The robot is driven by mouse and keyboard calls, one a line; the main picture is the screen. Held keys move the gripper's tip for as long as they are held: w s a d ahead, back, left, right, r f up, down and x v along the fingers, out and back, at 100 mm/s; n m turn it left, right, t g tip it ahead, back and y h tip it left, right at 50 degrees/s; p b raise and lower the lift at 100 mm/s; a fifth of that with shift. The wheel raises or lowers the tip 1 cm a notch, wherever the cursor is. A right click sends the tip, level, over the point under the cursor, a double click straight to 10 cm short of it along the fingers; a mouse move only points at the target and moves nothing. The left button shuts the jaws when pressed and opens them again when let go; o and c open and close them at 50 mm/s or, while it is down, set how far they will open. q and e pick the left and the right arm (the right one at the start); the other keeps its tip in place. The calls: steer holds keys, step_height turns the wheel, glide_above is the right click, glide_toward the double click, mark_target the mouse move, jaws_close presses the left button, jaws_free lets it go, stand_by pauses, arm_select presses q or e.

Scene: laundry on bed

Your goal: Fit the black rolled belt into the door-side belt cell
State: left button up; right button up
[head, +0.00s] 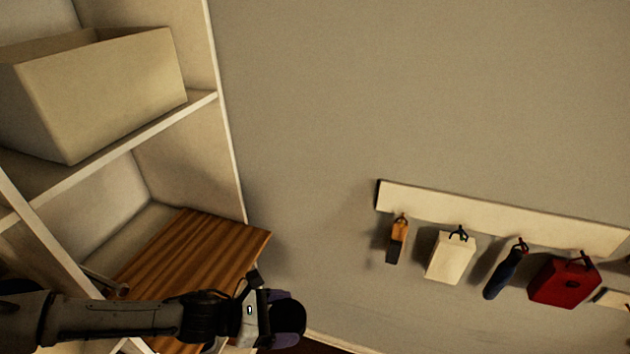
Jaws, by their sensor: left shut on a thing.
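My left gripper (268,312) is at the bottom of the head view, left of centre, in front of the right end of a brown wooden board or box (205,243). It is shut on a dark rounded thing that looks like the black rolled belt (289,322). The fingers are largely hidden behind the wrist. A purplish edge shows beside the dark round shape. I cannot make out any belt cell in this view. My right gripper is not in view.
A cream shelf unit stands at the left, with a beige bin (115,90) on its upper shelf (150,128). A wall rack (480,213) at the right holds a white bag (451,258), a red bag (563,282) and other hanging items. Bare grey wall lies between.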

arm_select(q)
steer(key=w+a+r+n+t+y, duration=0.1)
steer(key=w+a+n+t+y, duration=0.25)
steer(key=w+n+t, duration=0.2)
steer(key=a+r+n+t+y, duration=0.2)
steer(key=r+n+y, duration=0.2)
steer(key=r, duration=0.9)
steer(key=a+r+n+t+y, duration=0.25)
steer(key=r+n+y, duration=0.2)
steer(key=r, duration=0.75)
steer(key=a+f+n+y, duration=0.1)
steer(key=a+f, duration=0.4)
steer(key=f, duration=0.8)
steer(key=shift+s+a+t, duration=0.15)
steer(key=shift+t, duration=0.15)
